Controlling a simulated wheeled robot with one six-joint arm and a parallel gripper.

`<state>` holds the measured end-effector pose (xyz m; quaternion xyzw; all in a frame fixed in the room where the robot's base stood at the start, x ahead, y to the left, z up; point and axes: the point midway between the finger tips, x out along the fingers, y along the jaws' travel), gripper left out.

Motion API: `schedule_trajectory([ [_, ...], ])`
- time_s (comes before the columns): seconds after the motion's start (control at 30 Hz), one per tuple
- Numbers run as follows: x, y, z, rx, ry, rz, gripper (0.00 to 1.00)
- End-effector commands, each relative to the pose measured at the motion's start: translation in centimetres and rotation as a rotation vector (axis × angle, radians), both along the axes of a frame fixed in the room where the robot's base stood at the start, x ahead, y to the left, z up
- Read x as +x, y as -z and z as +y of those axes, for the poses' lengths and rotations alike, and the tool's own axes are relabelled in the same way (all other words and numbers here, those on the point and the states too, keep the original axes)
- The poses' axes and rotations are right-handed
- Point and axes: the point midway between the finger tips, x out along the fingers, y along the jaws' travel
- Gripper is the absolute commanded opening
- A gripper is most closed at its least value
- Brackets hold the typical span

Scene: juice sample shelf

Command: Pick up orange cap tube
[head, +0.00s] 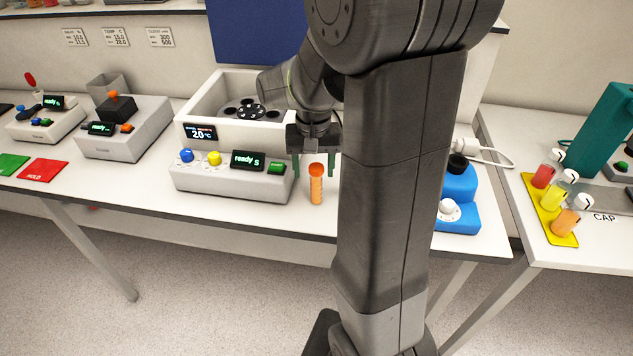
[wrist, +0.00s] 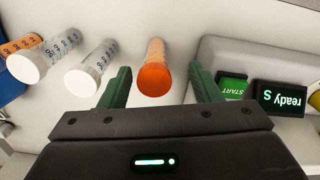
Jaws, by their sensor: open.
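The orange cap tube (head: 316,184) stands upright near the table's front edge in the head view, just right of the control box. It has an orange cap and orange contents. In the wrist view the orange cap tube (wrist: 153,72) shows between the two green fingers, seen from above, with clear space on both sides. My gripper (head: 314,168) is open, pointing down behind and above the tube in the head view. The gripper (wrist: 160,85) also shows open in the wrist view, with nothing held.
A control box (head: 230,180) with blue and yellow knobs, a "ready" display and a green START button stands close left of the tube. A blue device (head: 458,200) stands right, partly behind my arm.

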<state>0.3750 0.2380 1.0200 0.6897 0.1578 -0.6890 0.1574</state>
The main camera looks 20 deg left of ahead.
Motion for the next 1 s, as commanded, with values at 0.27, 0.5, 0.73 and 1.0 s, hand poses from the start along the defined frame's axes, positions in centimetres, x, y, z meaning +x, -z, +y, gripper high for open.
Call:
schedule_trajectory([
  [0.27,0.6,3.8,-0.4,-0.004,0.0,0.003,0.57],
  [0.5,0.6,4.7,-0.4,0.0,0.0,0.001,0.57],
  [0.73,0.6,4.6,-0.4,0.0,0.0,0.001,0.32],
  [1.0,0.6,4.6,-0.4,0.0,0.0,0.0,0.08],
])
